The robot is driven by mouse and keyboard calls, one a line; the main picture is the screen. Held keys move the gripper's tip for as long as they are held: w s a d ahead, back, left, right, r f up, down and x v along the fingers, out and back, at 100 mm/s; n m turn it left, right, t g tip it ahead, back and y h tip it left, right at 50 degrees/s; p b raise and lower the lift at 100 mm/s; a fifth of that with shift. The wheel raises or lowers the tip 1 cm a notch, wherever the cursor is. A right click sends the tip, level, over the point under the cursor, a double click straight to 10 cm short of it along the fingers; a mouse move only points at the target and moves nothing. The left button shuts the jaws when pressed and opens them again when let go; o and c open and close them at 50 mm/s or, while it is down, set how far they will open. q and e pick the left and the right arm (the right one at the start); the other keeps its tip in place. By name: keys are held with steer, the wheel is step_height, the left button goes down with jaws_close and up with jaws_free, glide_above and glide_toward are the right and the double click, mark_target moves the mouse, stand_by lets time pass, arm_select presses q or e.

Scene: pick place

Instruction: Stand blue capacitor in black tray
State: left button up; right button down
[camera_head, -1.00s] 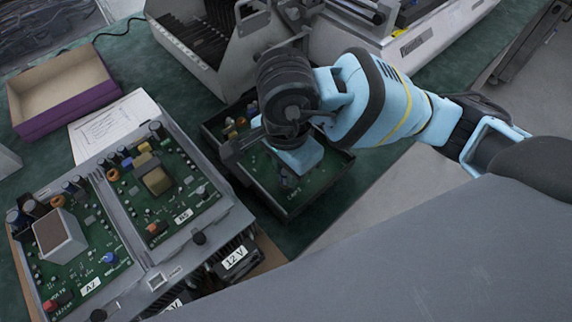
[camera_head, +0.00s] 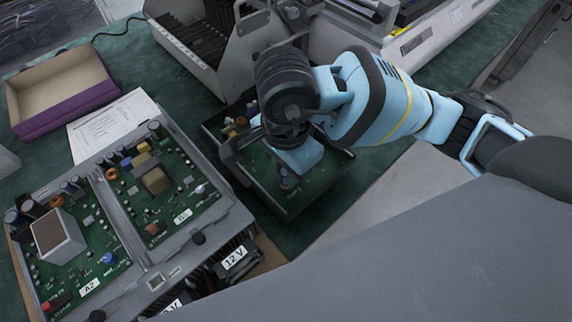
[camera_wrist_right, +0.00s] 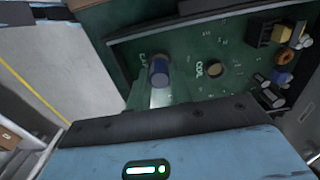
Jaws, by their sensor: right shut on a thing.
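The black tray (camera_head: 322,189), holding a green circuit board, lies under my right gripper (camera_head: 287,168). The gripper points down over its front part, with the wrist hiding much of the fingers. In the right wrist view the blue capacitor (camera_wrist_right: 158,72), with a grey top, is at the shut fingers, over the green board. A small part of the capacitor (camera_head: 284,181) shows below the gripper in the head view. I cannot tell whether its lower end touches the board. My left gripper is not in view.
A grey housing (camera_head: 199,238) with two populated boards stands at left. A purple-sided open box (camera_head: 65,112) and a paper sheet (camera_head: 98,122) lie behind it. A grey rack (camera_head: 185,60) stands behind the tray. Parts (camera_wrist_right: 285,55) crowd the board's far side.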

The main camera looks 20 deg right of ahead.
steer(key=shift+f, duration=0.3)
steer(key=shift+b, duration=0.3)
steer(key=c, duration=1.2)
jaws_free()
steer(key=shift+c, duration=1.7)
steer(key=shift+r, duration=0.1)
